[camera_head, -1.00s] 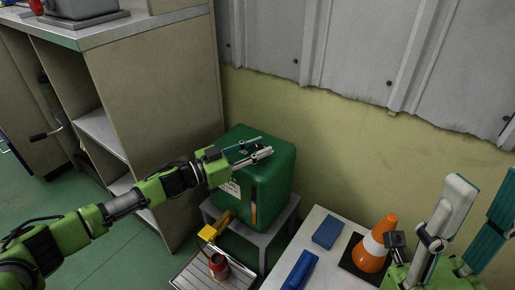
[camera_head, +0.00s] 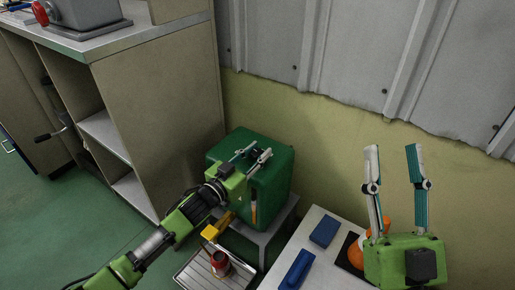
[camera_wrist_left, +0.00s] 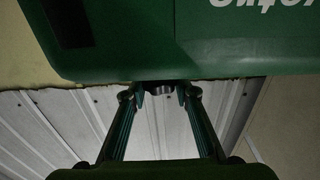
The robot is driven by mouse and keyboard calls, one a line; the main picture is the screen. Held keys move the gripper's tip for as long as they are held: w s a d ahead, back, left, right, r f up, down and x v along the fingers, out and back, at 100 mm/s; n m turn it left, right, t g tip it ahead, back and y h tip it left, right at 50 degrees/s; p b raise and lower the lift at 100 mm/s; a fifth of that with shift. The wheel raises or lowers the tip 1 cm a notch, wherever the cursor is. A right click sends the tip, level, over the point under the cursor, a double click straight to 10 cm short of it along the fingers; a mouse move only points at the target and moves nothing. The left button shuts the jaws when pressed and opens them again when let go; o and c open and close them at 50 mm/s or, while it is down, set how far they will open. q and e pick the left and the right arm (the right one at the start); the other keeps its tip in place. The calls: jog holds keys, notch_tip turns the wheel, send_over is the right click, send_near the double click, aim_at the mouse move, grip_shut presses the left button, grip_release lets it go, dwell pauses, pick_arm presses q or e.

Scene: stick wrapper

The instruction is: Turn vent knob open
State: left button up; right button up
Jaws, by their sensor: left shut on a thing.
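A green canister (camera_head: 275,180) stands on a grey stand by the wall. Its small dark vent knob (camera_head: 259,152) is at the top. In the left wrist view the dark knob (camera_wrist_left: 158,88) shows at the canister's edge, between my fingertips. My left gripper (camera_head: 254,155) reaches over the canister's top and is shut on the knob. It also shows in the left wrist view (camera_wrist_left: 158,95). The knob's turn position cannot be made out. My right gripper (camera_head: 392,150) is open and empty, fingers pointing up, at the right.
A white table (camera_head: 320,262) carries a blue block (camera_head: 324,232), a blue tool (camera_head: 297,270) and an orange cone (camera_head: 357,252) partly behind my right gripper. A tray (camera_head: 195,274) holds a red can (camera_head: 220,264). A beige cabinet (camera_head: 160,110) stands at the left.

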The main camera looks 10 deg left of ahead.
pick_arm(q)
jog(key=shift+d+n+t+y, duration=0.1)
jog(key=shift+n+t+y, duration=0.4)
jog(key=shift+n+y, duration=0.55)
jog(key=shift+n+y+p, duration=0.3)
jog(key=shift+n+y, duration=0.05)
jog(key=shift+y, duration=0.7)
pick_arm(e)
jog(key=shift+w+a+f+g+h, duration=0.1)
jog(key=shift+w+f+g, duration=0.35)
jog(key=shift+f, duration=0.25)
jog(key=shift+w+f+g+h, duration=0.1)
jog(key=shift+w+f+g, duration=0.35)
jog(key=shift+f, duration=0.2)
jog(key=shift+w+a+f+g+h, duration=0.1)
jog(key=shift+w+f+g, duration=0.35)
jog(key=shift+f, duration=0.25)
pick_arm(q)
jog(key=shift+y, duration=0.3)
pick_arm(e)
jog(key=shift+f, duration=0.1)
pick_arm(q)
jog(key=o, duration=1.2)
jog(key=shift+c, duration=0.2)
jog(key=s+a, duration=0.2)
jog(key=s, duration=1)
